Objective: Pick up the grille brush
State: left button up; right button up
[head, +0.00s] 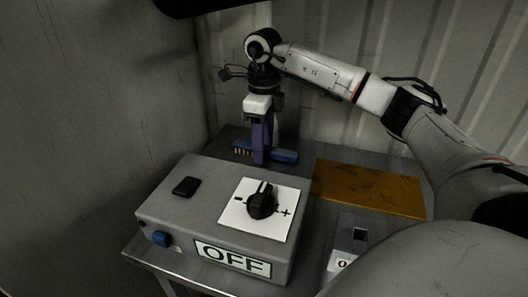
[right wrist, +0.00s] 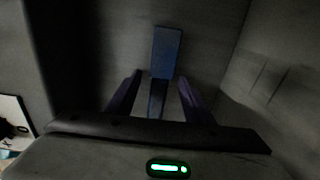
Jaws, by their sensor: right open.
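The grille brush (head: 284,156) is blue and lies on the grey table behind the grey control box, with pale bristles at its left end. My right gripper (head: 261,160) reaches down over its middle, with purple fingers that hide part of it. In the right wrist view, the brush (right wrist: 166,52) shows a wide blue part ahead, and a narrower part runs back between the two fingers. My right gripper (right wrist: 158,96) is open, with a gap on each side of that narrow part. My left gripper is not in view.
The grey control box (head: 190,222) with a black knob (head: 262,202) and an OFF label stands in front of the brush. An orange-brown plate (head: 368,188) lies to the right. A small switch unit (head: 358,236) sits nearer. Walls close off the left and back.

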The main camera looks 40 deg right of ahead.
jog(key=c, duration=1.1)
notch_tip(320, 180, up, 10)
jog(key=p, duration=0.1)
jog(key=o, duration=0.6)
jog(key=shift+c, duration=0.2)
jog(key=c, duration=0.4)
